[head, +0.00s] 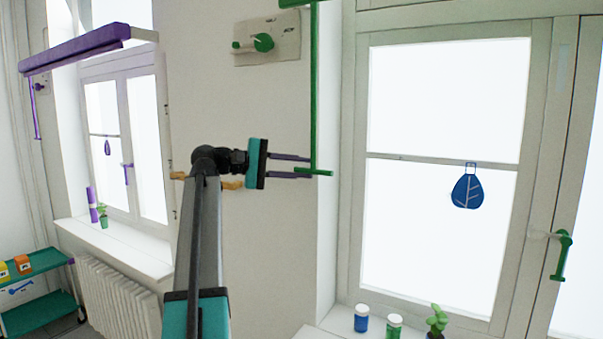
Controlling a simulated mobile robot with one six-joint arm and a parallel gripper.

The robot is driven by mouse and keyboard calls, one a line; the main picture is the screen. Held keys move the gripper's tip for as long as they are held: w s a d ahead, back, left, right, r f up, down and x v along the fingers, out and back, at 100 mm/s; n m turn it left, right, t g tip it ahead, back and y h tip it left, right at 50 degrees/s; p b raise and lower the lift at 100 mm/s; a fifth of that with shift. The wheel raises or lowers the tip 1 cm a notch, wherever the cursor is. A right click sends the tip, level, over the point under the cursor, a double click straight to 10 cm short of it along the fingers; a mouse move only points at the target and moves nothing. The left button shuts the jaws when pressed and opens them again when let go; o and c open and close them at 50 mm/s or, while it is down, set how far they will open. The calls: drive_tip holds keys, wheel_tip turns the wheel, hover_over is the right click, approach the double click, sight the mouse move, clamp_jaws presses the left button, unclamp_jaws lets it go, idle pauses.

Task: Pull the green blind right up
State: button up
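Only a small green edge (296,3) shows at the top of the picture above the right window; the rest of any green blind there is out of view. A green pull rod (314,90) hangs down from it and ends in a short crossbar (316,172). My gripper (311,167) points right, with its two dark fingers apart. Its fingertips are at the lower end of the rod, just above and beside the crossbar in the picture. I cannot tell whether they touch it.
A wall plate with a green lever (263,42) is above my arm. A purple blind (75,50) hangs at the left window. Jars (361,318) and a plant (437,320) stand on the right sill. A radiator (118,292) and a green trolley (40,312) are lower left.

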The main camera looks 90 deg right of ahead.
drive_tip(key=shift+o, duration=0.7)
drive_tip(key=shift+w, duration=0.15)
drive_tip(key=shift+f, duration=0.1)
drive_tip(key=shift+b+v, duration=0.55)
drive_tip(key=shift+v, duration=0.25)
drive_tip(key=b+v, duration=0.4)
drive_tip(key=v, duration=0.8)
drive_tip(key=shift+b, duration=0.35)
